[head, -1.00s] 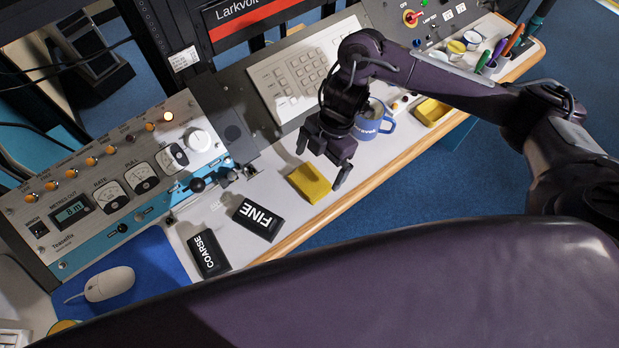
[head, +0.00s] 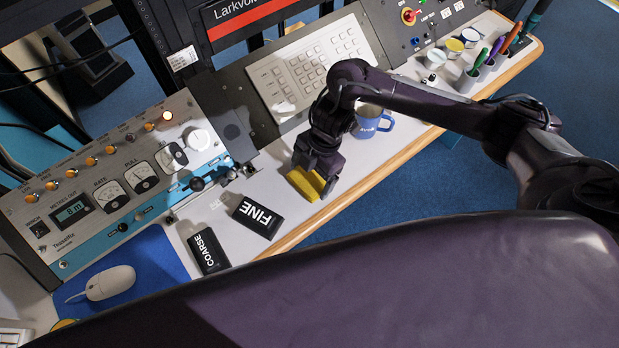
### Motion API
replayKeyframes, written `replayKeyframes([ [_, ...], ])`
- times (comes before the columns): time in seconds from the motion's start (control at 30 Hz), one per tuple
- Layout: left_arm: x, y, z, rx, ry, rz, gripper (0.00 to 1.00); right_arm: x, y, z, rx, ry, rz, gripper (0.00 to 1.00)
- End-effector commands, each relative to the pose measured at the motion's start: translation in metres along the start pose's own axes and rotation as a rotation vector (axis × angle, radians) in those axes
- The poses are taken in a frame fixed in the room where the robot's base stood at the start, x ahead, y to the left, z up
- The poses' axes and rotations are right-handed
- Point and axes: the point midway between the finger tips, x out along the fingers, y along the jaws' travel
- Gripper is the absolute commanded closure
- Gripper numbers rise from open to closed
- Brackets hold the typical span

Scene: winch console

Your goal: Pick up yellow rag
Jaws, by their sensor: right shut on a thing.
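The yellow rag (head: 303,185) is a small folded yellow block on the white desk, near its wooden front edge. My right gripper (head: 316,180) is over it from above with its fingers shut on it, one on each side. The gripper hides part of the rag. The rag appears to be at desk level; I cannot tell whether it is lifted at all. My left gripper is not in view.
Black blocks marked FINE (head: 258,217) and COARSE (head: 208,250) lie to the left. A blue mug (head: 372,124) stands close behind my right gripper. A mouse (head: 109,283) lies lower left.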

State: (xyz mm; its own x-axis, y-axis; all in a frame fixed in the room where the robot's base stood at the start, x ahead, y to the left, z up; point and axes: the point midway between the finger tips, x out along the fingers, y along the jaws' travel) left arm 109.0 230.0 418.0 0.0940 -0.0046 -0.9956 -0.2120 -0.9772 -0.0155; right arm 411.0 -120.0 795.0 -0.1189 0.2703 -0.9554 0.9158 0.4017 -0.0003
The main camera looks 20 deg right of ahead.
Motion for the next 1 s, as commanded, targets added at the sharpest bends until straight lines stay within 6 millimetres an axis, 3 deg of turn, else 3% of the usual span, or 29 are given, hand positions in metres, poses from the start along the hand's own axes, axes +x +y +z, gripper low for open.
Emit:
replayKeyframes([
  [0.27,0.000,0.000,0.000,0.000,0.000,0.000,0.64,-0.004,0.001,-0.001,-0.001,0.001,0.002,0.37],
  [0.47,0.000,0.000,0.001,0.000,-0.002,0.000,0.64,-0.023,0.001,-0.007,-0.002,0.001,0.003,0.37],
  [0.8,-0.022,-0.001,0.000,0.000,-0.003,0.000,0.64,-0.117,0.002,-0.034,-0.004,-0.006,0.008,0.37],
  [1.0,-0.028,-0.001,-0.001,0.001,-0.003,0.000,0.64,-0.159,0.001,-0.048,-0.002,-0.003,0.005,0.37],
])
